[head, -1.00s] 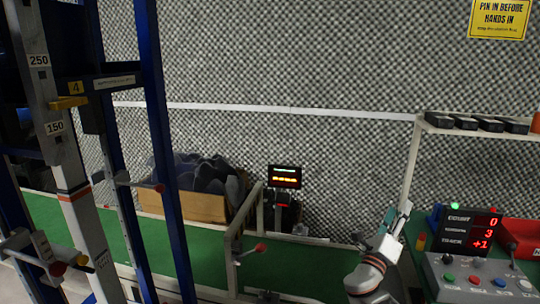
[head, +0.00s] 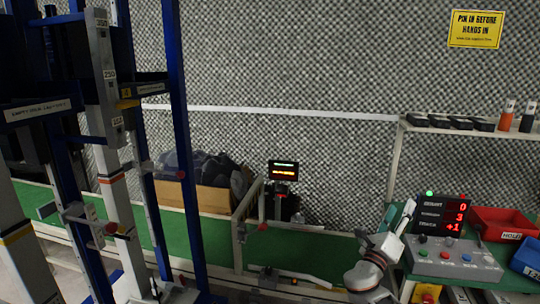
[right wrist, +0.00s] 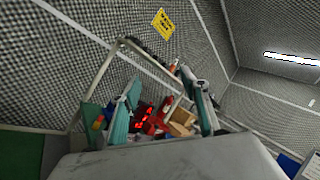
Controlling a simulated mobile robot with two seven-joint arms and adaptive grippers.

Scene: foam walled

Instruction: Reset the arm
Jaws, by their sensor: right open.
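My right gripper (head: 404,214) is at the lower right of the head view, in front of the left end of the green bench with the control box. Its two teal fingers stand apart with nothing between them in the right wrist view (right wrist: 160,88). The white and grey wrist of my right arm shows below it. My left gripper is not in view.
A blue-framed rig (head: 178,150) with pale columns stands close on the left. A control box (head: 452,260) with coloured buttons, a counter display (head: 440,216) and a red bin (head: 497,222) are at right. A cardboard box (head: 205,198) lies behind the rig.

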